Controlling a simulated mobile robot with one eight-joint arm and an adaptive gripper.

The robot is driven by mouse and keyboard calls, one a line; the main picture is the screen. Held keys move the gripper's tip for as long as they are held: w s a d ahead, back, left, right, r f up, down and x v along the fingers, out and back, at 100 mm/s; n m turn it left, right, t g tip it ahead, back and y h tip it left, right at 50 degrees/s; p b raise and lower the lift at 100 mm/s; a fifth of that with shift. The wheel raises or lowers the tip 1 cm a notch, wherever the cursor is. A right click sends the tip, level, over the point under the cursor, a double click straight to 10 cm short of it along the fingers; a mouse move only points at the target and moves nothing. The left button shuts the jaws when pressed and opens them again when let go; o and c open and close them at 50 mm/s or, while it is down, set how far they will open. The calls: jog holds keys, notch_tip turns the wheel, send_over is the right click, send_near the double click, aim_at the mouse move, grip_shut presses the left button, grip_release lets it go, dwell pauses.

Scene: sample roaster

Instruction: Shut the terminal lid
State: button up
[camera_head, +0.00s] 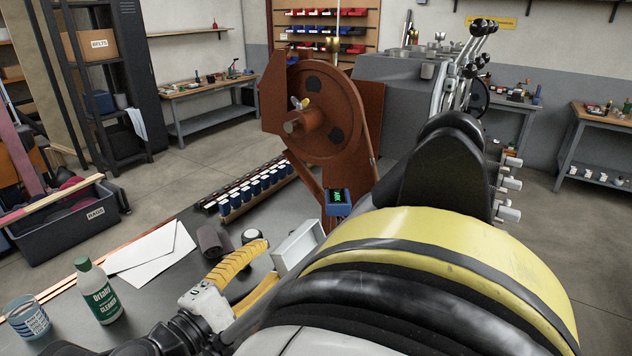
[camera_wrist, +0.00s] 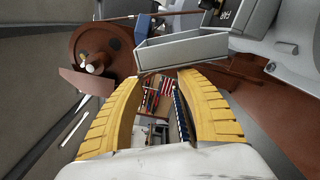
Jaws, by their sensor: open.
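A pale grey, shallow box-like piece (camera_head: 298,248), which appears to be the terminal lid, stands at an angle beside the brown roaster frame in the head view. It also shows in the wrist view (camera_wrist: 183,50), just beyond the fingertips, with its hollow side visible. My gripper (camera_head: 270,262) has yellow ribbed fingers spread apart with nothing between them. In the wrist view my gripper (camera_wrist: 167,76) points towards the lid's lower edge; I cannot tell whether a fingertip touches it. The terminal body and the hinge are not clearly visible, partly hidden behind my arm.
A brown wheel guard (camera_head: 320,110) and a small blue display (camera_head: 338,202) stand close behind the lid.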

aim_at(295, 236)
jog(key=b+x, duration=0.2)
jog(key=x, duration=0.7)
jog(key=shift+w, duration=0.15)
grip_shut()
